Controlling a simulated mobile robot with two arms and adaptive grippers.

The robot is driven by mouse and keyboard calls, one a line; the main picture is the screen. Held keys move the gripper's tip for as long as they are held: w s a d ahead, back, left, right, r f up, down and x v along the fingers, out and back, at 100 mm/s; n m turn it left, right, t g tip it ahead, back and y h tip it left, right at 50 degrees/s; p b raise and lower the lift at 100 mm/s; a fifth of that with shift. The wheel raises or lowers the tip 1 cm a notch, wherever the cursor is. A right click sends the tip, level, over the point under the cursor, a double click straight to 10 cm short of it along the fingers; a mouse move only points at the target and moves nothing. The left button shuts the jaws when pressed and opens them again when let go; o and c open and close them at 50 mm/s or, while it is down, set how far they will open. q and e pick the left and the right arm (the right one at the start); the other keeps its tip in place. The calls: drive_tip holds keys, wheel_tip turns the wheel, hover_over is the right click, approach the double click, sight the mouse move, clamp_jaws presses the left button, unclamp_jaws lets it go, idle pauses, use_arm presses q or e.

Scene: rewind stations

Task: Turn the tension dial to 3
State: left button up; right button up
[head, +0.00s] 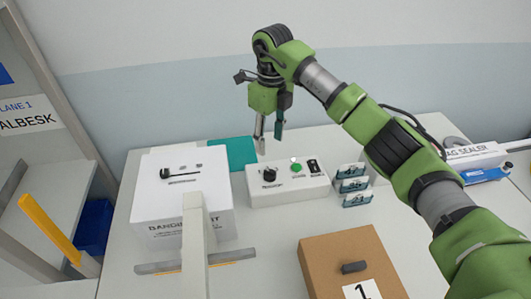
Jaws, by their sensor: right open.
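A white control box (254,195) stands on the table in the middle of the head view. A black dial (269,175) sits on the left of its top; its markings are too small to read. A green button (296,168) and a black switch panel (314,167) are to the right of the dial. My right gripper (269,138) points down above the back left of the box, near the dial in the picture. Its fingers are apart, with nothing between them. It appears clear of the dial. My left gripper is not in view.
A white banding machine (180,215) stands left of the box, with a teal mat (233,152) behind. Small card holders (353,184) stand close on the right. A cardboard box (330,255) is in front. A bag sealer (475,155) lies far right.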

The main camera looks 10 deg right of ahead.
sight(270, 171)
drive_tip(key=f+p, duration=0.2)
drive_tip(key=f, duration=0.3)
drive_tip(key=f+p, duration=0.2)
drive_tip(key=f, duration=0.4)
drive_tip(key=shift+w+d+f, duration=0.15)
drive_tip(key=shift+w+f, duration=0.05)
drive_tip(key=shift+f, duration=0.05)
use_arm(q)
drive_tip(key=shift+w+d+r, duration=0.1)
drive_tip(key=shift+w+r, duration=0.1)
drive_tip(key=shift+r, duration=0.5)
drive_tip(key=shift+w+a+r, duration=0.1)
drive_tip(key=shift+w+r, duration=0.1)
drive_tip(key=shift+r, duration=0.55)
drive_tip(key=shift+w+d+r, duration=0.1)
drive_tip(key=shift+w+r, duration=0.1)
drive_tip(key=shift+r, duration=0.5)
use_arm(e)
drive_tip(key=shift+f, duration=0.85)
drive_tip(key=shift+c, duration=0.4)
drive_tip(key=c, duration=1)
